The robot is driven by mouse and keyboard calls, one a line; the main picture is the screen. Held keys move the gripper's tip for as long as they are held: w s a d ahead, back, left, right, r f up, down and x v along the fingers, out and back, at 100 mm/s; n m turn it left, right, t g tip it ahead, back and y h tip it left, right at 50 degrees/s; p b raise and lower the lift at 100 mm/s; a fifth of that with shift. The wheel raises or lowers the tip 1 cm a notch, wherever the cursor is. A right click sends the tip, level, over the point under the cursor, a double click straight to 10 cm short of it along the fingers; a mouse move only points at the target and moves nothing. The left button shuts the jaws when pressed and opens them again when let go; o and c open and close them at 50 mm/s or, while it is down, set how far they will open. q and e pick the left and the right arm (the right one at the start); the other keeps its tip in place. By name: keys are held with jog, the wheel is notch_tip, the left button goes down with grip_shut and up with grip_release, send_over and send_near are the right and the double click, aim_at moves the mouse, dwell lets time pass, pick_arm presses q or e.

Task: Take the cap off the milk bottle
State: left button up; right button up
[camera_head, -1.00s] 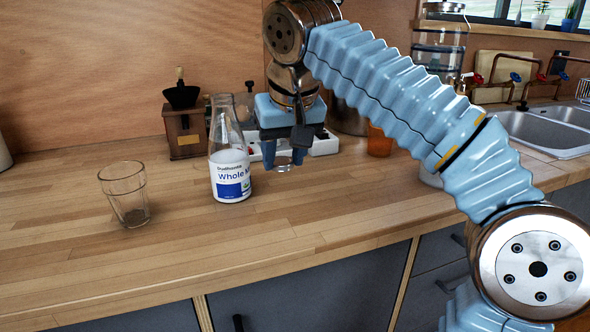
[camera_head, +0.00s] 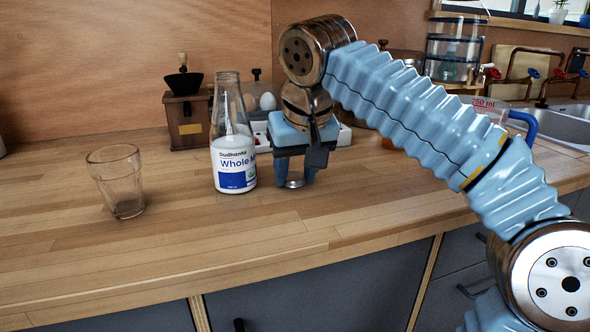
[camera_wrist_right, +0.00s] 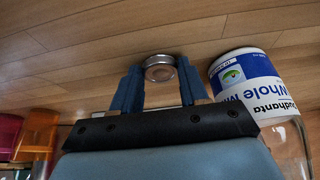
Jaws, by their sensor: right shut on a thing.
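The milk bottle (camera_head: 234,165) stands upright on the wooden counter, clear glass with a white and blue label, its mouth open with no cap on it. Its label also shows upside down at the right of the right wrist view (camera_wrist_right: 248,78). My right gripper (camera_head: 294,182) is just right of the bottle, pointing down, shut on the round silvery cap (camera_head: 295,179). In the right wrist view the cap (camera_wrist_right: 160,68) sits between the two blue fingertips, low over the counter; I cannot tell whether it touches the wood. My left gripper is not in view.
An empty drinking glass (camera_head: 119,182) stands left of the bottle. A coffee grinder (camera_head: 187,120) and an egg (camera_head: 267,101) are behind. A measuring jug with a blue handle (camera_head: 528,124) and the sink (camera_head: 565,128) are at right. The front counter is clear.

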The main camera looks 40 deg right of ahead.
jog(key=shift+s+a+f+b, duration=0.1)
jog(key=shift+f+b, duration=0.25)
jog(key=shift+f, duration=0.25)
jog(key=o, duration=0.8)
jog(key=shift+o, duration=1.4)
jog(key=shift+f, duration=0.1)
jog(key=shift+r+p, duration=0.3)
jog(key=shift+r, duration=0.05)
jog(key=p+v, duration=0.3)
jog(key=v, duration=0.9)
jog(key=shift+r+p, duration=0.35)
jog(key=shift+r, duration=0.15)
